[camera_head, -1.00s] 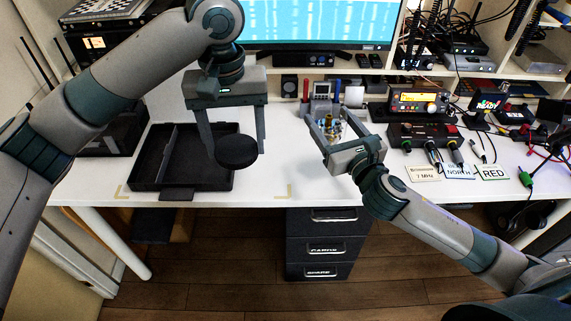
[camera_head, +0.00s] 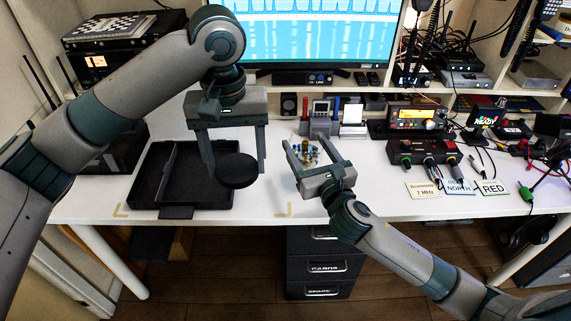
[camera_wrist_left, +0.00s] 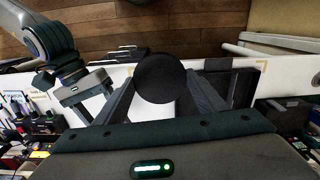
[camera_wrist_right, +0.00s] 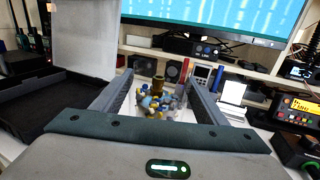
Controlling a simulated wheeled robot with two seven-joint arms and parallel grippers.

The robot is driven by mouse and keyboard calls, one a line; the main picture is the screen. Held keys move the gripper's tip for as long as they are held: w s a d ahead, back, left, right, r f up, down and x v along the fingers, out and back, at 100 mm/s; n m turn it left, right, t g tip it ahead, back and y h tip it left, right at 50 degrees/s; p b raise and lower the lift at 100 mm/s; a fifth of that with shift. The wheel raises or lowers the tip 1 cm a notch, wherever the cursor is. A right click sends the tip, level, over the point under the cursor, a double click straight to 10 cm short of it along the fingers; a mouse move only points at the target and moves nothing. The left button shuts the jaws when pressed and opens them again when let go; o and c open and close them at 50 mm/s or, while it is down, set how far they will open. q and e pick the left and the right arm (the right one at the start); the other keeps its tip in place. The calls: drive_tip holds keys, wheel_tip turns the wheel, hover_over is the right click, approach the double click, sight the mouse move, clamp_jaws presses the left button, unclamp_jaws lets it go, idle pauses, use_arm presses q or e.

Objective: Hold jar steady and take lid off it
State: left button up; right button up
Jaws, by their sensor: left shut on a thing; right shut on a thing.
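The round black lid (camera_head: 237,170) is held between the fingers of my left gripper (camera_head: 236,168), in the air above the right part of the black tray. It also shows as a dark disc in the left wrist view (camera_wrist_left: 160,78). My right gripper (camera_head: 318,158) is shut on the clear jar (camera_wrist_right: 172,104), which stands on the white table without a lid. Blue, yellow and brass-coloured small parts fill it, and its walls are hard to see. The lid is well apart from the jar, to its left.
The black divided tray (camera_head: 146,180) lies on the white table (camera_head: 265,200) at the left. Behind the jar stand a holder with pens and a meter (camera_head: 320,120). A radio (camera_head: 415,118) and a cable box (camera_head: 425,152) stand at the right. Clear table lies between tray and jar.

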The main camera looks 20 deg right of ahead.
use_arm(q)
drive_tip(key=shift+f, duration=0.2)
use_arm(e)
drive_tip(key=w+a+f, duration=0.2)
drive_tip(key=a+f, duration=0.1)
drive_tip(key=a, duration=0.1)
drive_tip(key=shift+w+a, duration=0.35)
use_arm(q)
drive_tip(key=shift+f+b, duration=0.45)
drive_tip(key=shift+b, duration=0.15)
use_arm(e)
drive_tip(key=shift+f, duration=2)
drive_tip(key=shift+f, duration=0.15)
drive_tip(key=o, duration=2.1)
use_arm(q)
drive_tip(key=shift+f, duration=0.2)
use_arm(e)
hover_over(301, 212)
